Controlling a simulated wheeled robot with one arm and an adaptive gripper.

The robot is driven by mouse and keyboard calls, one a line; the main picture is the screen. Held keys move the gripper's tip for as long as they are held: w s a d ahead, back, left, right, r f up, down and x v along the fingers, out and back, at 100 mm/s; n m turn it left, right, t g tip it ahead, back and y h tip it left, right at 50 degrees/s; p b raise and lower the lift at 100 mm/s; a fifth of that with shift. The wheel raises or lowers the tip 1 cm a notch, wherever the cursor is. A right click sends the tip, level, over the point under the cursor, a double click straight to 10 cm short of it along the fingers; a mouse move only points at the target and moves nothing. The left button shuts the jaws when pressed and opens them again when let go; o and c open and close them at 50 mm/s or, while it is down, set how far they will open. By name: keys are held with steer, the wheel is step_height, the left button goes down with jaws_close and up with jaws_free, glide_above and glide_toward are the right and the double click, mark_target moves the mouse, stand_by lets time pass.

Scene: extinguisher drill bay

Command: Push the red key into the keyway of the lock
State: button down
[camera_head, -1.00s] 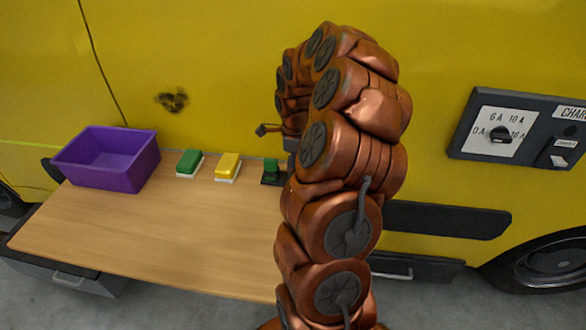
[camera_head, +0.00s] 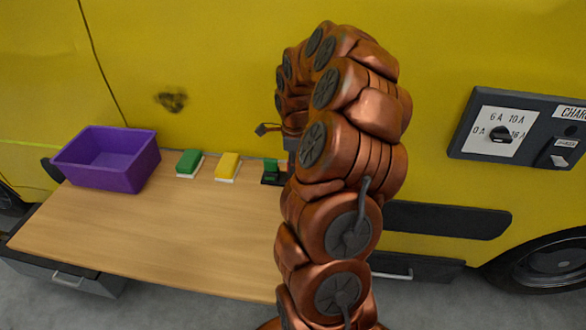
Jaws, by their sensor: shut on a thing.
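The red key does not show in the head view, and no lock or keyway can be made out. My copper-coloured arm rises through the middle of the picture and curls over at the top. I cannot tell what these dark parts are.
The wooden table (camera_head: 150,235) is bare across its front and middle. A purple bin (camera_head: 107,172) stands at its back left. A green block (camera_head: 188,163) and a yellow block (camera_head: 227,166) sit on pale bases along the back. A yellow vehicle side (camera_head: 210,60) closes off the rear.

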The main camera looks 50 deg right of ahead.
steer(key=shift+r, duration=0.1)
steer(key=shift+r+b, duration=0.7)
steer(key=shift+r, duration=0.6)
steer(key=shift+r, duration=0.15)
steer(key=shift+r+b, duration=0.45)
steer(key=shift+r, duration=1.45)
stand_by(0.3)
